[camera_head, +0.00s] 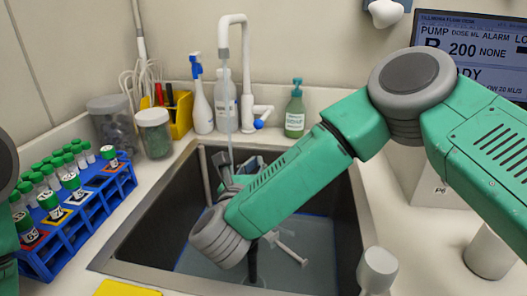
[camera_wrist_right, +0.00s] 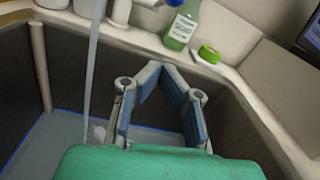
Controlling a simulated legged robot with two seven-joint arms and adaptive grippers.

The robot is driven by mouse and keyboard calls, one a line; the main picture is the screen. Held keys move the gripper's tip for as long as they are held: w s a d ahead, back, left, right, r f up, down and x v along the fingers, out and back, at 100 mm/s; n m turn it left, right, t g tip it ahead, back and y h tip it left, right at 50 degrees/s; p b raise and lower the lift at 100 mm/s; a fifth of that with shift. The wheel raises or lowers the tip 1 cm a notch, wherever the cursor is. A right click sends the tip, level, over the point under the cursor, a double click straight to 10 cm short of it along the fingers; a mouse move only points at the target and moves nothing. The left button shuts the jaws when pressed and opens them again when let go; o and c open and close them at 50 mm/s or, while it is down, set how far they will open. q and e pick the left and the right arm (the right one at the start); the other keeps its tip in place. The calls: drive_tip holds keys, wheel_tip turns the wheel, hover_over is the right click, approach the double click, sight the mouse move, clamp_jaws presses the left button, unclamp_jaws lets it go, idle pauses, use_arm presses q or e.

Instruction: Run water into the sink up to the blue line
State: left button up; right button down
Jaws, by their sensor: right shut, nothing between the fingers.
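The dark-walled sink (camera_head: 160,215) has a pale blue-grey surface of water (camera_head: 305,268) low inside it. The white faucet (camera_head: 246,70) arches over the back, and a thin water stream (camera_head: 228,100) falls from its spout. The stream also shows in the right wrist view (camera_wrist_right: 91,70). The faucet's blue-tipped lever (camera_head: 262,121) sticks out to the right. The blue line (camera_wrist_right: 20,150) runs along the wall at the edge of the water; I cannot tell their exact levels. My right gripper (camera_wrist_right: 161,70) is shut and empty over the sink, right of the stream. My left gripper is out of view.
A blue rack (camera_head: 100,205) of green-capped tubes stands left of the sink. Jars, a yellow holder (camera_head: 181,113), a spray bottle (camera_head: 201,105) and a green soap bottle (camera_head: 295,112) line the back. A monitor (camera_head: 475,55) is at right. My right arm hides part of the sink.

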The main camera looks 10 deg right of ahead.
drive_tip(key=w+d+r, duration=0.2)
drive_tip(key=w+r, duration=0.1)
drive_tip(key=w, duration=0.3)
drive_tip(key=shift+w+r, duration=0.2)
drive_tip(key=shift+r, duration=0.1)
drive_tip(key=shift+d, duration=0.15)
drive_tip(key=r+g+p, duration=0.1)
drive_tip(key=r+p, duration=0.1)
drive_tip(key=w+r+g+p, duration=0.1)
drive_tip(key=r+p, duration=0.1)
drive_tip(key=r+g+y+p, duration=0.1)
drive_tip(key=r+p, duration=0.1)
drive_tip(key=p, duration=0.1)
drive_tip(key=shift+w+d+r, duration=0.15)
drive_tip(key=shift+d+r, duration=0.2)
drive_tip(key=shift+r, duration=0.05)
drive_tip(key=shift+w+r+g+y+p, duration=0.3)
drive_tip(key=shift+g+y+p, duration=0.1)
drive_tip(key=shift+g+p, duration=0.2)
